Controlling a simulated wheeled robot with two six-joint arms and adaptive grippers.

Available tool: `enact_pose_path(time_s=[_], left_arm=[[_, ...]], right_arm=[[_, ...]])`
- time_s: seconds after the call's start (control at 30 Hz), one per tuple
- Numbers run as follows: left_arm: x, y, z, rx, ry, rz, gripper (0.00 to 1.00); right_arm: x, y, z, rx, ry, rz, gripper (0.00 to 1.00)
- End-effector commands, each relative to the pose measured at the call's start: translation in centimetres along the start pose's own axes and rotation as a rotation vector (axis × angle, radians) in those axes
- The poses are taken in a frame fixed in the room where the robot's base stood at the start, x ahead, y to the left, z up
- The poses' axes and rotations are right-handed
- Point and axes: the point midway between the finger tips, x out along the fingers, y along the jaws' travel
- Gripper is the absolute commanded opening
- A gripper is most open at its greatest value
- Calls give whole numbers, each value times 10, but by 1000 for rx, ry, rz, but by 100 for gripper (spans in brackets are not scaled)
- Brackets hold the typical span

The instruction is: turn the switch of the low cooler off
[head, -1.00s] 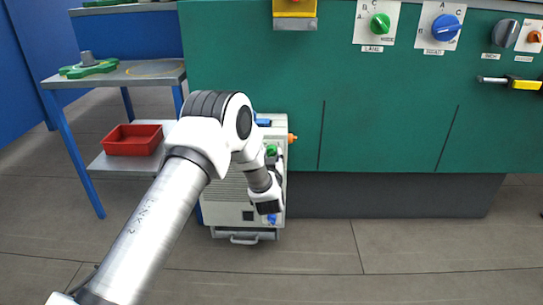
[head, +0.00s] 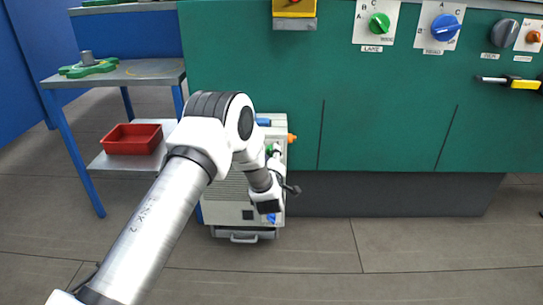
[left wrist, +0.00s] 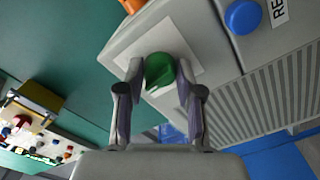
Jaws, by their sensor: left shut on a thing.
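The low cooler (head: 228,205) is a pale grey box with a slatted front, standing on the floor in front of the green cabinet. Its switch is a green knob (left wrist: 158,70) on a light square plate, seen in the left wrist view. My left gripper (left wrist: 158,80) has its two fingers on either side of this knob and is shut on it. In the head view the left gripper (head: 274,156) is at the cooler's upper right, and the knob shows only in part. My right gripper is not in view.
A blue button (left wrist: 243,17) sits beside the knob on the cooler. An orange part (head: 292,138) sticks out at its upper right side. A grey shelf (head: 110,76) with a red bin (head: 132,140) stands left. Large knobs line the cabinet above. The floor at right is clear.

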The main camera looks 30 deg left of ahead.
Motion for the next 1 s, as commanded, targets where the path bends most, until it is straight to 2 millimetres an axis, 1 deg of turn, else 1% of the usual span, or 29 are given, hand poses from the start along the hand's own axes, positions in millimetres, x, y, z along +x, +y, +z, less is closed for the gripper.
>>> enact_pose_path(time_s=[0.3, 0.6, 0.8, 1.0], left_arm=[[0, -1, 1, -299, 1, -1, 1], [0, 0, 0, -539, 1, -1, 1], [0, 0, 0, -641, 1, -1, 1], [0, 0, 0, -692, 0, -1, 1]], right_arm=[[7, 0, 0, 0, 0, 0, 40], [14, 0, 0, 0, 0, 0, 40], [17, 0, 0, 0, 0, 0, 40], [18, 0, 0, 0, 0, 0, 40]])
